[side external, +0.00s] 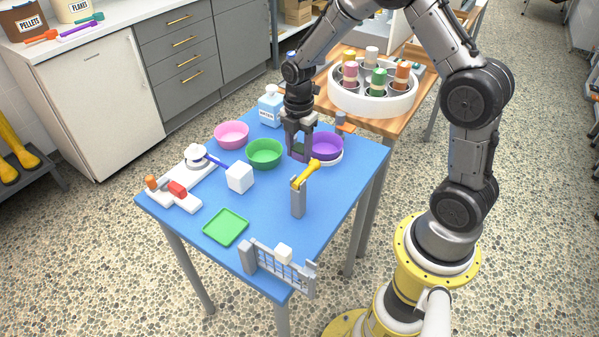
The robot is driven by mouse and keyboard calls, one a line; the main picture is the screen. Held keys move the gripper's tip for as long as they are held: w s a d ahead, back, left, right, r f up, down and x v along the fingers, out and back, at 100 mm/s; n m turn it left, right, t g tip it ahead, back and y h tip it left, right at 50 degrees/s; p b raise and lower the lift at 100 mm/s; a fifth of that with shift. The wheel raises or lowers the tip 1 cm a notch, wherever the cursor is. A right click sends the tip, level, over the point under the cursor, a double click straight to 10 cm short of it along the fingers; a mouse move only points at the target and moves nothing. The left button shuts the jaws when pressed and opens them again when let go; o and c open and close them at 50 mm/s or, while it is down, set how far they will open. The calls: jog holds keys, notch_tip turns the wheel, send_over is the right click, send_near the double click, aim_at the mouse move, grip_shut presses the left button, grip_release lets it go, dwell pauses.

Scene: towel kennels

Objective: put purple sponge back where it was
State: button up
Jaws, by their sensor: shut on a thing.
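My gripper (299,153) points down over the far part of the blue table, between the green bowl (264,153) and the purple bowl (327,147). It is shut on a small dark purple piece, which looks like the purple sponge (300,149). The fingers hide most of it, and I cannot tell whether it touches the table. The purple bowl stands just to the right of the fingers, on a white base.
On the blue table (335,200) are a pink bowl (231,134), bottle (270,105), white cube (239,177), green tray (226,227), grey post with yellow piece (298,198) and grey lattice gate (280,266). A round white rack (372,103) stands behind, on a wooden table.

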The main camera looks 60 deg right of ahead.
jog(key=shift+f, duration=3.45)
jog(key=shift+f, duration=0.1)
jog(key=o, duration=1.2)
